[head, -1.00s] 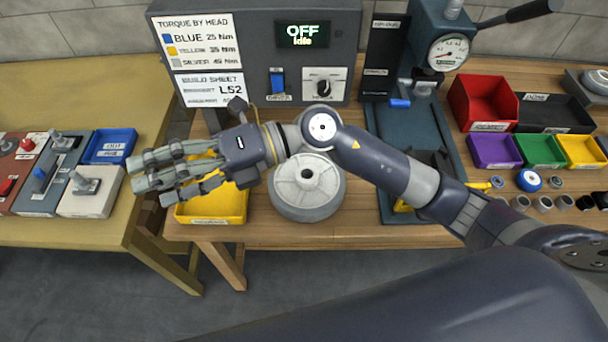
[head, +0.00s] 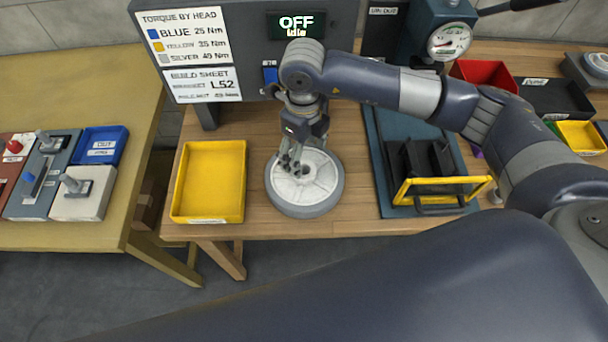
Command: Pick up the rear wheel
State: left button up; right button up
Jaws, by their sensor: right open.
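A large wheel with a grey tyre and pale hub (head: 322,192) lies flat on the wooden bench, right of the yellow tray; it looks like the rear wheel. My right gripper (head: 296,168) points down over the wheel's hub, left of its centre, with its fingers open. The fingertips are at or just above the hub; I cannot tell whether they touch it. The gripper hides the back part of the wheel. My left gripper is not in view.
An empty yellow tray (head: 209,181) stands left of the wheel. A grey machine with an OFF display (head: 297,24) stands behind. A press base with a yellow guard (head: 442,190) is to the right. Another table (head: 110,180) with small fixtures is at the left.

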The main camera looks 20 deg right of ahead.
aim_at(304, 167)
jog(key=f+p, duration=0.1)
jog(key=f, duration=0.1)
jog(key=f+p, duration=0.1)
jog(key=f, duration=0.2)
jog(key=shift+s+f+p, duration=0.2)
jog(key=shift+f+p, duration=0.1)
jog(key=shift+f, duration=0.05)
jog(key=shift+w+f, duration=0.1)
jog(key=shift+f, duration=0.35)
grip_shut()
jog(key=shift+r, duration=0.15)
